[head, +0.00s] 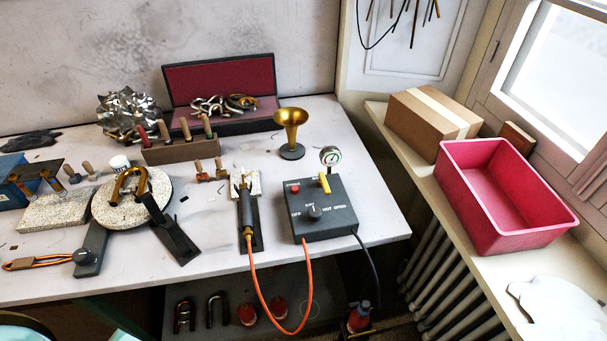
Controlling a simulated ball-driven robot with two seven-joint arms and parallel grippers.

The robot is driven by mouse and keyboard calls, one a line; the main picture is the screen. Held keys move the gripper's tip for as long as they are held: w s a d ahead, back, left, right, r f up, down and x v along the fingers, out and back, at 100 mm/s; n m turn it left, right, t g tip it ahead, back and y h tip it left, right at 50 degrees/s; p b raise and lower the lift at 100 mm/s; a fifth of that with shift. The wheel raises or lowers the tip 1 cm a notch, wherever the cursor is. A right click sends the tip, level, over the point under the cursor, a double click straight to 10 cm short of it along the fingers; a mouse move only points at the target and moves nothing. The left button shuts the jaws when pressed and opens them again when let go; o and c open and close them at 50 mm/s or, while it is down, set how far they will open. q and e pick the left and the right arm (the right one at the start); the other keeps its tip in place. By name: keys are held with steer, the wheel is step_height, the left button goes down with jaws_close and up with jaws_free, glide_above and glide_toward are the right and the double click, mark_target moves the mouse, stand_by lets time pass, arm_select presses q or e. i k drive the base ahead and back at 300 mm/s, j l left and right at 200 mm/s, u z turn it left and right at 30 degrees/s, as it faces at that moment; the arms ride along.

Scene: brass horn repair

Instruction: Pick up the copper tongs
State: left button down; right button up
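The copper tongs (40,262) appear to be the long, thin copper-coloured loop lying near the table's front edge at the far left. Their right end meets a dark round piece (86,257) by a dark flat bar; I cannot tell whether the two are joined. Neither of my grippers shows in the head view, and nothing is seen holding the tongs.
A round speckled plate (108,207) with a brass bow (131,182) on it stands just behind the tongs. A torch (247,215) with an orange hose and a control box (318,208) are to the right. A pink bin (503,238) stands on the sill.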

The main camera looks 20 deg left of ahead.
mark_target(21, 264)
steer(key=u, duration=2.55)
